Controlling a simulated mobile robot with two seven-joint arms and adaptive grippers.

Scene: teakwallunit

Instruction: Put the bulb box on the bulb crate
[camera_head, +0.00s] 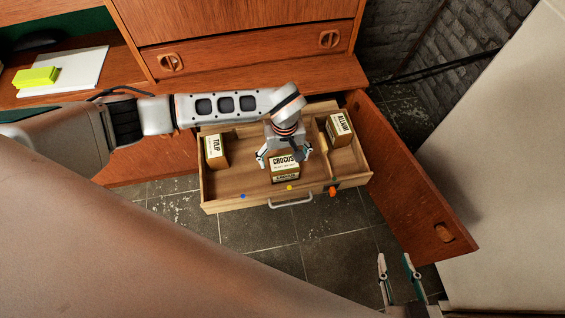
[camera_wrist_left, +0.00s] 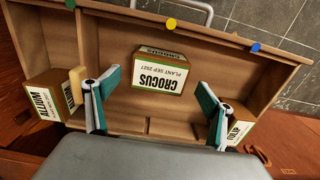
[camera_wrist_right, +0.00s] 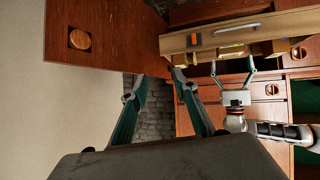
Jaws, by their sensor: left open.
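Three labelled boxes stand in an open wooden drawer: TULIP (camera_head: 215,150) at left, CROCUS (camera_head: 284,172) near the front middle, and ALLIUM (camera_head: 338,129) at right behind a divider. My left gripper (camera_head: 284,158) is open, above and around the CROCUS box in the head view. The left wrist view shows the CROCUS box (camera_wrist_left: 160,72) beyond the spread fingers, with nothing held. My right gripper (camera_head: 394,260) is open and empty at lower right, away from the boxes. No separate bulb crate can be told apart from the wooden drawer (camera_head: 230,202).
An open cabinet door (camera_head: 415,185) stands at right. A yellow block (camera_head: 35,77) and white paper lie on the desk. Bare tile floor is in front.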

